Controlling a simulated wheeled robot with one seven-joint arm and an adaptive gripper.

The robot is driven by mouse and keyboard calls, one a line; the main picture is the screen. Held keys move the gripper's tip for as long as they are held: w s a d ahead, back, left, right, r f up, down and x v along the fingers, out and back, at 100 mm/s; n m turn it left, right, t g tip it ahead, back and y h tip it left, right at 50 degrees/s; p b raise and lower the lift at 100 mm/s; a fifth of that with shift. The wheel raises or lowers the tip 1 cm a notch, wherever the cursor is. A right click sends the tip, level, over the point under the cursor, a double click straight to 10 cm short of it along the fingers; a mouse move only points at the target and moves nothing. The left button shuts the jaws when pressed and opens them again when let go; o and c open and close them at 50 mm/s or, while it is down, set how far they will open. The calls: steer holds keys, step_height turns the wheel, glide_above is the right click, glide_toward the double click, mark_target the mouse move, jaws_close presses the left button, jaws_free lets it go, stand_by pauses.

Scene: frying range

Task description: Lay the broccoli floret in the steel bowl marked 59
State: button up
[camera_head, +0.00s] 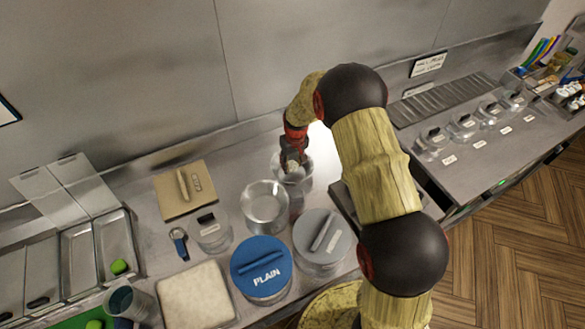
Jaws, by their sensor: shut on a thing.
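My gripper (292,164) points down at the centre, over a shiny round container (306,181) near the back wall. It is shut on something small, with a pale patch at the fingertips. I cannot make out whether this is the broccoli floret. Whether it is inside the rim or just above it is unclear. A second shiny, open round bowl (265,207) stands just in front and to the left, and looks empty. No mark 59 is readable on either. A green lump (119,267) lies in a steel tray at the left.
A blue lid marked PLAIN (261,269), a grey-lidded pot (322,240), a pale square board (196,296) and a tan box (186,190) crowd the counter. Steel trays (77,262) stand left. Small lidded jars (463,124) line the right counter.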

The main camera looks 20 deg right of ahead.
mark_target(293, 165)
steer(key=shift+f, duration=1.35)
steer(key=shift+f, duration=0.15)
steer(key=o, duration=0.8)
steer(key=shift+o, duration=0.2)
